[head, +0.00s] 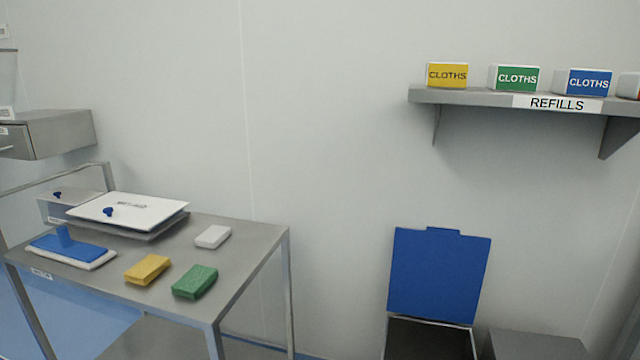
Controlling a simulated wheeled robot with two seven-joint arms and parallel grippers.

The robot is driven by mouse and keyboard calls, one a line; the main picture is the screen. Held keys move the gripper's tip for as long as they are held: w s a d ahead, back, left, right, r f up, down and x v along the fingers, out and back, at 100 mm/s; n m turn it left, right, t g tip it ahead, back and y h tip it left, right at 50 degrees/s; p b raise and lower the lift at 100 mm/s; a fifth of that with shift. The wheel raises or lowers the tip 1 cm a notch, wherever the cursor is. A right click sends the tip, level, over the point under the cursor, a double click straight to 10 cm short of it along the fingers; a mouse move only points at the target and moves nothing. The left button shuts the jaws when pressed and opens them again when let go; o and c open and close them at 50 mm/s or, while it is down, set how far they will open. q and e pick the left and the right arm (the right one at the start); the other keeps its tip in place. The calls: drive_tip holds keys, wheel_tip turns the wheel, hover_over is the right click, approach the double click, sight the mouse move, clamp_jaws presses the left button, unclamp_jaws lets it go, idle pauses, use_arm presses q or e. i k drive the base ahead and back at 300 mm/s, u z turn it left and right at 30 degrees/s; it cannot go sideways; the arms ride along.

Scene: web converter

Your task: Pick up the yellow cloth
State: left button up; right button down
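The yellow cloth (148,270) is a folded, block-like piece lying flat on the grey metal table (240,257), near its front edge. A green folded cloth (195,282) lies just to its right, with a small gap between them. Neither of my grippers shows in the head view. Nothing covers the yellow cloth.
A blue pad on a white base (95,257) lies left of the cloth. A white block (213,236) and a white-lidded tray (130,208) are behind. A shelf (470,97) with boxes labelled CLOTHS, one yellow (447,75), is on the wall. A blue-lidded bin (438,275) stands right.

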sight(152, 265)
drive_tip(key=k, duration=0.25)
drive_tip(key=u, duration=0.9)
drive_tip(key=i, duration=0.5)
drive_tip(key=u, duration=0.2)
